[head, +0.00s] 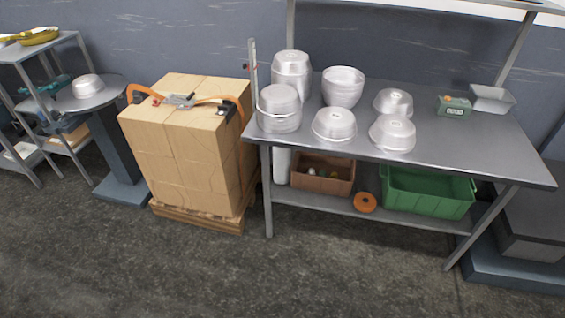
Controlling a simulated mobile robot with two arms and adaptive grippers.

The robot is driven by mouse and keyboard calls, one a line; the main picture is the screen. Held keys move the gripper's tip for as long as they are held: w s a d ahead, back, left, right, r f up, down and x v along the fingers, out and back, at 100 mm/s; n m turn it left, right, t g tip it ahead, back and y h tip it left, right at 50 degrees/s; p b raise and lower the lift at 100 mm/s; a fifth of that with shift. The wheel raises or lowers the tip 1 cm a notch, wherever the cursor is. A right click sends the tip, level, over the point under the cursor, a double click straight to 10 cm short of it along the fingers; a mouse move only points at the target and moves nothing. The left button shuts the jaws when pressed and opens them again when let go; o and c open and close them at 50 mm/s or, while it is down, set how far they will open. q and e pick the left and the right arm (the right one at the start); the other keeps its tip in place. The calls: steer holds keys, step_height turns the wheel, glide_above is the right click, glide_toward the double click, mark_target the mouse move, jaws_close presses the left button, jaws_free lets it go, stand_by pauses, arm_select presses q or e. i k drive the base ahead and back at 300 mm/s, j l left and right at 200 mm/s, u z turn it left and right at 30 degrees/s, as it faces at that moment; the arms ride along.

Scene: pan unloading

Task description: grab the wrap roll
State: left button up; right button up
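A white upright cylinder that looks like the wrap roll (282,165) stands on the lower shelf of the steel table, at its left end behind the front left leg. Its upper end is hidden under the tabletop edge. It stands between the carton stack and a brown crate. Neither of my grippers shows in the head view.
A strapped carton stack (180,150) on a wooden pallet (195,216) stands left of the table (440,165). Several metal pans cover the tabletop. The lower shelf holds the brown crate (322,188), an orange ring (365,202) and a green crate (428,208). The front floor is clear.

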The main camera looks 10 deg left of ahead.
mark_target(281, 157)
steer(key=i+l, duration=0.65)
steer(key=i+l+u, duration=0.15)
steer(key=i+l, duration=0.55)
steer(key=l, duration=0.1)
